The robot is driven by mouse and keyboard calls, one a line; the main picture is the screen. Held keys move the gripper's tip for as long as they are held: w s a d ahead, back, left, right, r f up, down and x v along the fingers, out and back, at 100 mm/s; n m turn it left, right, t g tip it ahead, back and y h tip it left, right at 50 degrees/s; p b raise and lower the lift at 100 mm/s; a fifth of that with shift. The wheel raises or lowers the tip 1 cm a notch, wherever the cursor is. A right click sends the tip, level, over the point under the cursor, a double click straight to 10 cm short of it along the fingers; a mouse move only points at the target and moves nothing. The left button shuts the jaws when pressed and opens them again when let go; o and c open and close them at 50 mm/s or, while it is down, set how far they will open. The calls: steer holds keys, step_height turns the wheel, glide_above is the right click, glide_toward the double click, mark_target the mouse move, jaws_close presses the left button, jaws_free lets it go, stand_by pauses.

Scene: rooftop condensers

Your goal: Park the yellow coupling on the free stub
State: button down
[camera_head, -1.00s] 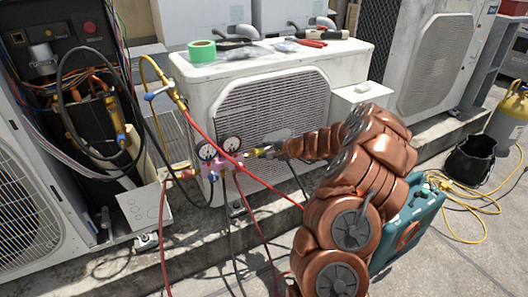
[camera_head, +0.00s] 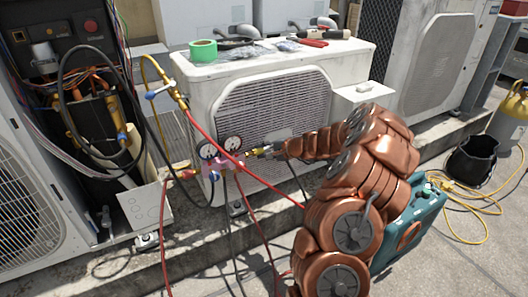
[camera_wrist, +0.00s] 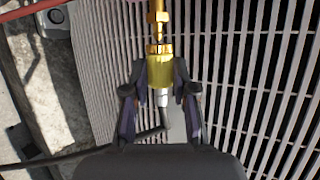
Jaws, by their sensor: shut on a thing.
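The yellow coupling (camera_wrist: 160,72) is between the fingers of my gripper (camera_wrist: 160,88) in the wrist view, which are shut on it. It points away from me, in line with a brass fitting (camera_wrist: 158,18). A brass ring sits against its far end; I cannot tell whether it is seated on the fitting. In the head view the coupling (camera_head: 255,152) is small, at the right side of the pink manifold (camera_head: 215,163) with two round gauges. My gripper (camera_head: 272,150) reaches it from the right. The red hose partly covers the manifold.
The red hose (camera_head: 200,123) slants across the manifold. Dark and red hoses hang below it. The white condenser's grille (camera_head: 285,105) is close behind. Green tape (camera_head: 203,51) and tools lie on its top. An opened unit with wiring (camera_head: 85,80) stands left.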

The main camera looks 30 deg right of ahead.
steer(key=shift+w+a+b, duration=0.1)
steer(key=shift+a+b, duration=0.4)
steer(key=shift+a, duration=0.55)
stand_by(1.4)
steer(key=c, duration=0.8)
jaws_free()
steer(key=shift+c, duration=0.2)
steer(key=shift+d, duration=0.1)
steer(key=shift+d+r+p, duration=0.1)
steer(key=shift+d+p, duration=0.4)
steer(key=shift+d, duration=0.3)
steer(key=shift+s+d+p, duration=0.2)
steer(key=shift+d+p, duration=0.45)
steer(key=shift+d, duration=0.8)
steer(key=shift+s+d+p, duration=0.15)
steer(key=shift+d+p, duration=0.45)
steer(key=shift+d, duration=0.85)
